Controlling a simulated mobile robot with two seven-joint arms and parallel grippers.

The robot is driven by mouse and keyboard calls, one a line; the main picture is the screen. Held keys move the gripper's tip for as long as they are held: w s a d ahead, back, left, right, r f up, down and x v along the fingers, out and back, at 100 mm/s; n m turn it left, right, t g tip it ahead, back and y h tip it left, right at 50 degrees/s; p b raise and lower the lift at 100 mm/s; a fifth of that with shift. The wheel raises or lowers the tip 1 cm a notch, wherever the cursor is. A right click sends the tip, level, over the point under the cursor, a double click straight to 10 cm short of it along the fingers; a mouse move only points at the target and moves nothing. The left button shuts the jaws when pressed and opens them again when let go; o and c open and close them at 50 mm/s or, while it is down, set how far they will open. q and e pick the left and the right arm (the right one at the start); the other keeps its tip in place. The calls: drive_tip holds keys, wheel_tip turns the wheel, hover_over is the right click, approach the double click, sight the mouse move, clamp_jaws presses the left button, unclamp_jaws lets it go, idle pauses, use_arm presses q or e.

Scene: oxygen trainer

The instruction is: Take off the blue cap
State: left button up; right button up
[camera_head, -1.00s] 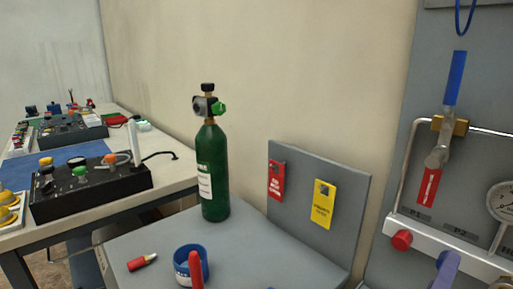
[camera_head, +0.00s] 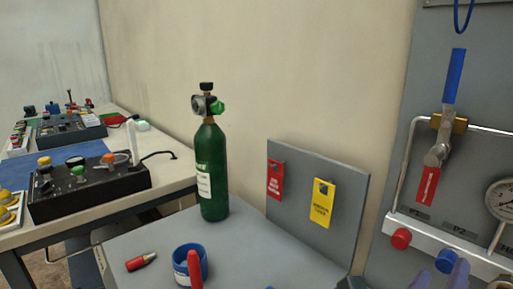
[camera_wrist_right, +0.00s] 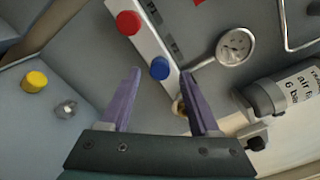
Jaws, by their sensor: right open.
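The blue cap (camera_head: 418,258) is on the white rail (camera_head: 440,251) at the lower right in the head view, right of a red cap (camera_head: 401,238). The blue cap also shows in the right wrist view (camera_wrist_right: 160,68). There it appears between the tips of my right gripper (camera_wrist_right: 161,76), beyond its two purple fingers. My right gripper is open and empty, and its fingertips (camera_head: 452,264) also show at the bottom right of the head view. I cannot tell the exact gap to the cap. My left gripper is not in view.
A pressure gauge (camera_wrist_right: 236,46) and pipework sit close to the right finger in the wrist view. A green cylinder (camera_head: 212,172) and a blue cup (camera_head: 182,260) stand on the grey table. Red and yellow tags hang on the upright panel (camera_head: 350,185).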

sight(447, 261)
drive_tip(key=shift+m, duration=0.3)
drive_tip(key=m, duration=0.3)
drive_tip(key=shift+m, duration=0.8)
drive_tip(key=shift+b+x, duration=0.5)
drive_tip(key=shift+x, duration=0.7)
